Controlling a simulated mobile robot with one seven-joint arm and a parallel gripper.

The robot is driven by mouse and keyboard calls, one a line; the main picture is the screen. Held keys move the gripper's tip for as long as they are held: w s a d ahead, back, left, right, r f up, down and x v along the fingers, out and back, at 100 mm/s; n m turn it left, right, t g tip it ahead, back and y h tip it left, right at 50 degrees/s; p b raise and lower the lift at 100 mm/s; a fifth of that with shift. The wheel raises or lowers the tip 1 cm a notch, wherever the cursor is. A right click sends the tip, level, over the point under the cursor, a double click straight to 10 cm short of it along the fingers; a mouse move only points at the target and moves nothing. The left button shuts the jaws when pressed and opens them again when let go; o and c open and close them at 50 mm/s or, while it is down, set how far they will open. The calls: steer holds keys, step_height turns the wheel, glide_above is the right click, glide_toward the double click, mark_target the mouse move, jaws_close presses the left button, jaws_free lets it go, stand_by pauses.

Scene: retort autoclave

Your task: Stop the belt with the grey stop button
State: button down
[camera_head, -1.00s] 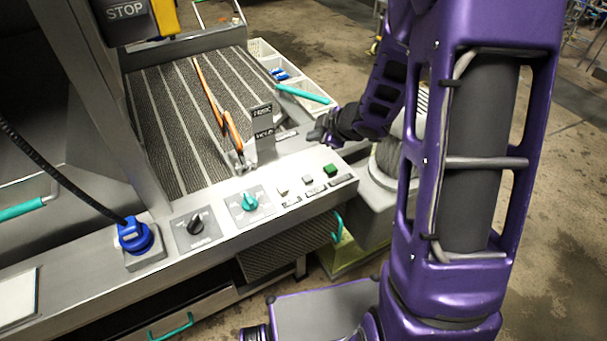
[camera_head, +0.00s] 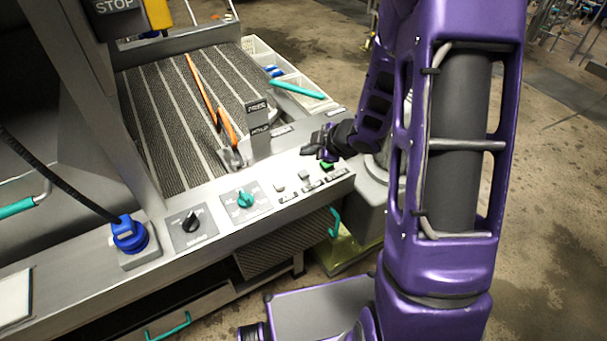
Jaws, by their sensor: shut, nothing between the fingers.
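The belt (camera_head: 160,108) is a dark ribbed surface with pale stripes, behind the control panel. At the panel's right end is a row of small square buttons: a pale grey one (camera_head: 278,188), another pale grey one (camera_head: 304,175) and a green one (camera_head: 327,165). Their labels are too small to read, so I cannot tell which grey one is stop. My gripper (camera_head: 310,151) is shut and empty. It hovers just above and behind the right end of the row, its dark fingers pointing left, close to the green button and partly over it.
A teal knob (camera_head: 246,199) and a black knob (camera_head: 192,221) sit left of the buttons. A blue plug (camera_head: 130,235) with a black cable stands farther left. An upright label plate (camera_head: 258,128) and orange-handled tool (camera_head: 228,128) are behind the panel. A white crate (camera_head: 298,92) is beyond.

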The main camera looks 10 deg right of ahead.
mark_target(308, 175)
steer(key=shift+f+b, duration=1.55)
steer(key=shift+f, duration=0.85)
steer(key=shift+f+b, duration=0.35)
steer(key=shift+f, duration=0.05)
steer(key=shift+f+b, duration=0.45)
steer(key=shift+f, duration=0.1)
stand_by(0.6)
steer(key=shift+r, duration=0.1)
steer(key=shift+r+p, duration=0.85)
steer(key=shift+p, duration=0.15)
step_height(308, 175, up, 5)
steer(key=p, duration=0.5)
steer(key=shift+r, duration=0.1)
